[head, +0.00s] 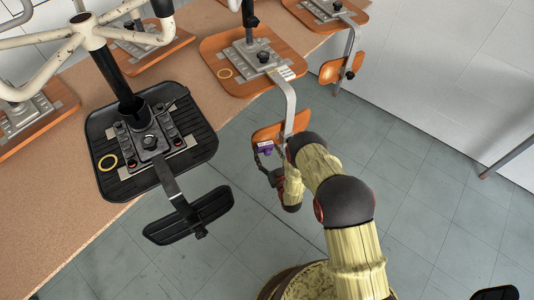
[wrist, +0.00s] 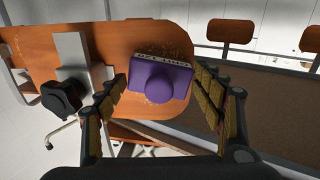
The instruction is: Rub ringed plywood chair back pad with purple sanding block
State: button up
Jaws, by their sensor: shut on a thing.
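My gripper (head: 266,158) is at this pad, shut on the purple sanding block (head: 265,148). In the wrist view the block (wrist: 160,80) sits between the fingers, its pale edge at the pad's face. Pale specks show on the pad around it. Whether block and pad touch is hard to tell.
More plywood chairs sit along the brown bench (head: 62,235). Another orange back pad (head: 341,68) is farther right.

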jog(key=shift+w+r+p, duration=0.15)
jog(key=shift+r+p, duration=0.95)
jog(key=shift+r, duration=1.1)
jog(key=shift+r+p, duration=0.75)
jog(key=shift+r, duration=0.6)
jog(key=shift+f, duration=0.1)
jog(key=shift+f, duration=0.1)
notch_tip(320, 180, down, 6)
jog(key=b, duration=0.5)
jog(key=shift+b, duration=0.4)
jog(key=shift+f, duration=2.25)
jog(key=shift+c, duration=0.2)
jog(key=v, duration=0.6)
jog(key=shift+p, duration=0.35)
